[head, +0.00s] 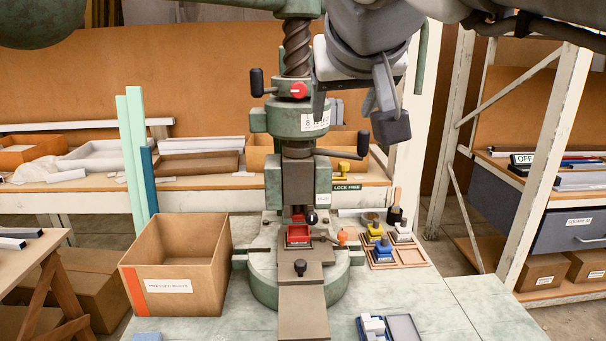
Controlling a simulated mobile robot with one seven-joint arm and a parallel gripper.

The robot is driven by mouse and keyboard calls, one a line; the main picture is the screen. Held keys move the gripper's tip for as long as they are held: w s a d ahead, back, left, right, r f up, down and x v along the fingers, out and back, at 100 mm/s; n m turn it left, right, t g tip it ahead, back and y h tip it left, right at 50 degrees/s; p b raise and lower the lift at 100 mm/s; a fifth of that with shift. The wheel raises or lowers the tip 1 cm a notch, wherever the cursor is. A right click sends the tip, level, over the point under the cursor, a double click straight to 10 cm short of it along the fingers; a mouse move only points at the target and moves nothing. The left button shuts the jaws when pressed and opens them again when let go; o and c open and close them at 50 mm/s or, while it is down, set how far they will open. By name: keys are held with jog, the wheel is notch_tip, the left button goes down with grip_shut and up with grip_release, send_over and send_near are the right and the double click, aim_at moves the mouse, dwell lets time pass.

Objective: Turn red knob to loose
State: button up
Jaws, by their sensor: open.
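The red knob (298,90) is a small round knob with a pale mark on its face. It sits on the front of the green fly press (310,117), beside the screw and above a white number label. My gripper (352,108) hangs down from the upper right, to the right of the red knob and apart from it. Its jaws are open with nothing seen between them. The label's right end lies close to my left finger in the picture.
Black-handled levers (257,82) stick out near the knob. A "LOCK FREE" sign (347,187) is at right. Below are a red block (298,235) in the press, a cardboard box (176,262) and a wooden tray (412,257) of coloured pieces.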

jog(key=s+d+f+g+p, duration=0.3)
jog(key=s+d+f+p, duration=0.2)
jog(key=f, duration=0.5)
jog(key=s+p, duration=0.1)
jog(key=s, duration=0.1)
jog(key=shift+s+d, duration=0.15)
jog(key=shift+s, duration=0.2)
jog(key=s+d+f+g+p, duration=0.1)
jog(key=s+f+g+p, duration=0.1)
jog(key=s+f, duration=0.4)
jog(key=shift+f+m+y, duration=0.3)
jog(key=shift+f, duration=0.35)
